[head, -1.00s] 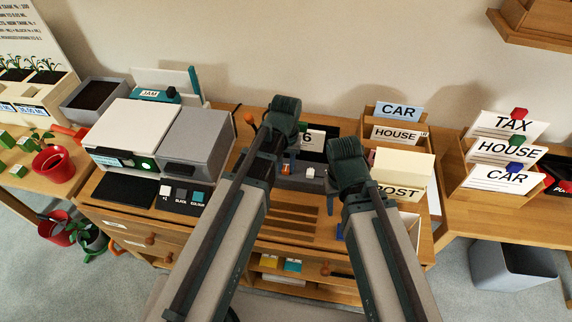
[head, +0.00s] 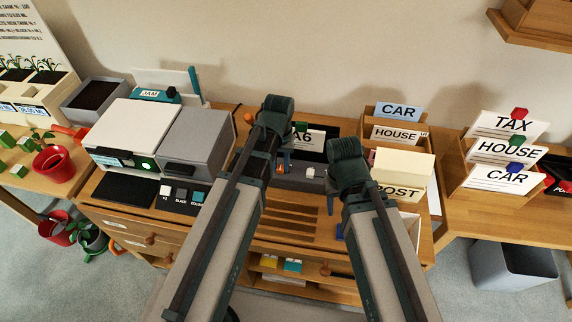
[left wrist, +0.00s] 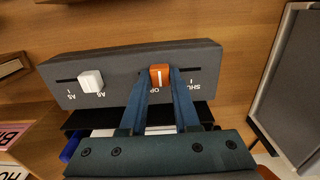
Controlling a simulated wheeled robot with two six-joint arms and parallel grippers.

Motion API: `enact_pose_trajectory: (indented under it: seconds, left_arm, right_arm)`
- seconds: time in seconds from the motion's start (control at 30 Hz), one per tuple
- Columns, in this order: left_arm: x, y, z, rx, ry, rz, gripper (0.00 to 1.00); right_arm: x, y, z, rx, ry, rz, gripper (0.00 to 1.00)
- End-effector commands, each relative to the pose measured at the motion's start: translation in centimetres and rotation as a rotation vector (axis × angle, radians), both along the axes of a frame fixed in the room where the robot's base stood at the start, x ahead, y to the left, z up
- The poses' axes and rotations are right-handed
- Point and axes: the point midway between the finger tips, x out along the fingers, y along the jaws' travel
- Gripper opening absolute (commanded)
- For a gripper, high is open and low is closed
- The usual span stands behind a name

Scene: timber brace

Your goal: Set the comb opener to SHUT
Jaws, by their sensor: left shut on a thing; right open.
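The comb opener is an orange slider knob (left wrist: 160,75) in a slot on a grey control box (left wrist: 120,68). In the left wrist view the box appears upside down. The knob is beside partly covered letters that look like OP, and SHUT lies to its right in that view. My left gripper (left wrist: 159,88) is shut on the orange knob, one finger on each side. In the head view my left gripper (head: 283,158) hides most of the knob. My right gripper (head: 331,200) is open and empty, in front of the box to the right.
A white slider knob (left wrist: 91,81) sits by the A6 mark on the same box. A card reading A6 (head: 309,140) stands behind. A grey machine (head: 197,143) is left of my left arm; the POST box (head: 402,178) is on the right.

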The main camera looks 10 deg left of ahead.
Motion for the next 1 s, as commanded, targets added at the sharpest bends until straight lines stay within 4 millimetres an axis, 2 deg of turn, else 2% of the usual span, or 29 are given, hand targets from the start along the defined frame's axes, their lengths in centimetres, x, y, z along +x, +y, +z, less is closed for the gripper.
enact_pose_trajectory:
  seconds: [0.03,0.2,0.3,0.57,0.6,0.77,1.0]
  left_arm:
    - [0.0,1.3,0.0,0.002,0.000,0.006,0.00]
    - [0.0,4.0,0.0,0.002,0.000,0.004,0.00]
    - [0.0,4.6,0.0,0.002,0.000,0.003,0.00]
    - [0.0,4.9,0.0,0.007,0.000,0.002,0.00]
    - [0.0,4.9,0.0,0.008,0.000,0.002,0.32]
    - [0.0,4.8,0.0,0.006,0.000,0.002,0.60]
    - [0.0,4.7,0.0,0.003,0.000,0.001,0.60]
  right_arm:
    - [0.0,0.0,0.0,0.000,0.000,0.000,0.50]
    - [0.0,0.0,0.0,0.000,0.000,0.000,0.50]
    - [0.0,0.0,0.0,0.000,0.000,0.000,0.50]
    - [0.0,0.0,0.0,0.000,0.000,0.000,0.50]
    - [0.0,0.0,0.0,0.000,0.000,0.000,0.50]
    - [0.0,0.0,0.0,0.000,0.000,0.000,0.50]
    - [0.0,0.0,0.0,0.000,0.000,0.000,0.50]
